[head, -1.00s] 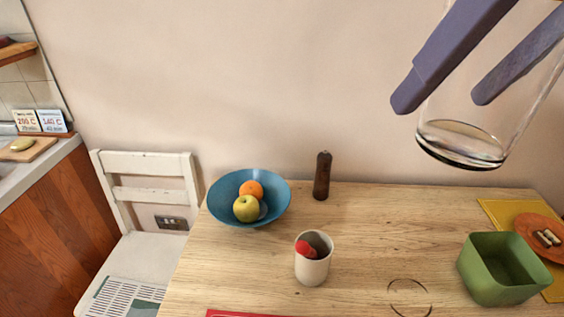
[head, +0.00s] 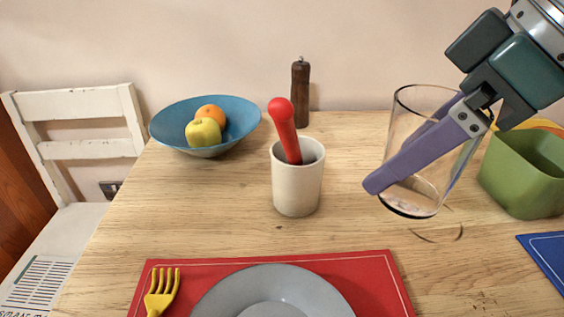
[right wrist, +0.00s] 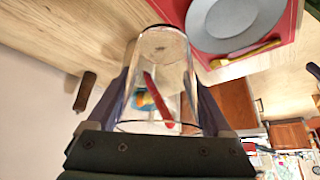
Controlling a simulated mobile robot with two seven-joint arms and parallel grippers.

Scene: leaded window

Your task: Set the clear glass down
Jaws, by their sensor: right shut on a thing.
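The clear glass (head: 412,112) is at the right in the head view, nearly upright with a slight tilt, its open rim up. My right gripper (head: 388,172) is shut around its sides, with purple fingers on either side. The glass base is beside and partly over a dark ring mark (head: 440,238) on the wooden table (head: 240,225). It looks a little above the table, but I cannot tell for sure whether it touches. The right wrist view shows the glass (right wrist: 163,45) between the fingers. My left gripper is not in view.
A green square container (head: 525,175) stands close right of the glass. A white cup (head: 297,190) with a red-handled thing (head: 284,130) is to its left. A red mat (head: 375,280) with a grey plate (head: 235,290) lies in front. A blue bowl (head: 165,125) and pepper mill (head: 300,90) stand behind.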

